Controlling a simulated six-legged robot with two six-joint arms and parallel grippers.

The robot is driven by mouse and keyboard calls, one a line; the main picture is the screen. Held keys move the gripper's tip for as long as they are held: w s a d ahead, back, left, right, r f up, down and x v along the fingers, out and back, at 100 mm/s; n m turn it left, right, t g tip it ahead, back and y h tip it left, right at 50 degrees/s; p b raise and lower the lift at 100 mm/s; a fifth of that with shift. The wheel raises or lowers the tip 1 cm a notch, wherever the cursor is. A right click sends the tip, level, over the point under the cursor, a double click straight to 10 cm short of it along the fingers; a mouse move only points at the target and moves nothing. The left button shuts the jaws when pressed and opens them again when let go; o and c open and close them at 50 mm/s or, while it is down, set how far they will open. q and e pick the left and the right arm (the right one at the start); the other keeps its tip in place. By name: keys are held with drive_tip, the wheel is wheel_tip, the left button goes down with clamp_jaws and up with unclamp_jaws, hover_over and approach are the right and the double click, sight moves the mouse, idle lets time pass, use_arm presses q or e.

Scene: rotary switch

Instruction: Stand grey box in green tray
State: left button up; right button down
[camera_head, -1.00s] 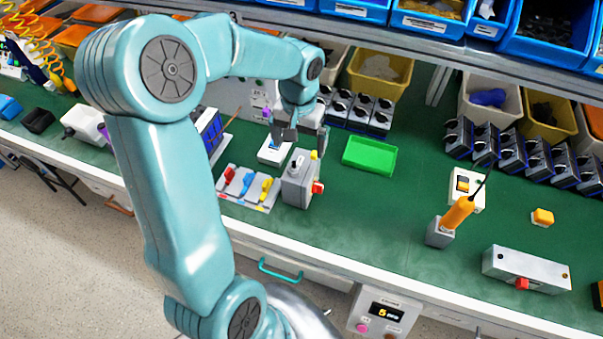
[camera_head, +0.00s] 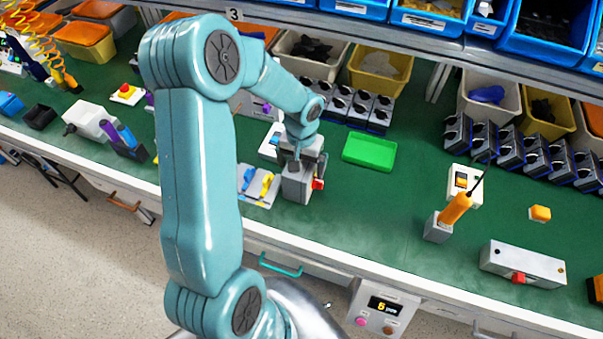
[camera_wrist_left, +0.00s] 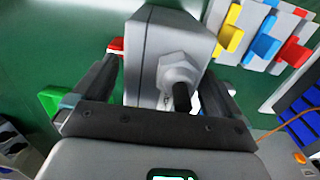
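The grey box (camera_head: 296,188) stands on the green bench top, with a red part on its right side. In the left wrist view the grey box (camera_wrist_left: 200,42) shows a hex nut and a dark shaft on the face toward me. My left gripper (camera_head: 302,158) is over the top of the box. In the wrist view its two fingers (camera_wrist_left: 160,85) are open, one on either side of the box; I cannot tell whether they touch it. The green tray (camera_head: 369,152) lies empty to the right of the box; a green corner (camera_wrist_left: 50,100) shows at the wrist view's left. My right gripper is out of view.
A plate with coloured levers (camera_head: 258,187) is left of the box, partly behind my arm. Small black-and-grey units (camera_head: 360,108) stand behind the tray. An orange-handled tool (camera_head: 455,210) stands farther right.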

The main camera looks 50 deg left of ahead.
use_arm(q)
drive_tip(key=c, duration=1.2)
wheel_tip(320, 180, up, 20)
drive_tip(key=w+d+f+m, duration=0.2)
drive_tip(key=w+d+f, duration=0.1)
drive_tip(key=d, duration=0.3)
drive_tip(key=w+d+f+m, duration=0.2)
drive_tip(key=w+d+f, duration=0.1)
drive_tip(key=d+f, duration=0.2)
drive_tip(key=w+d+f+m, duration=0.2)
drive_tip(key=w+d+f, duration=0.1)
drive_tip(key=d, duration=0.6)
drive_tip(key=shift+d+f, duration=0.25)
drive_tip(key=shift+f, duration=0.55)
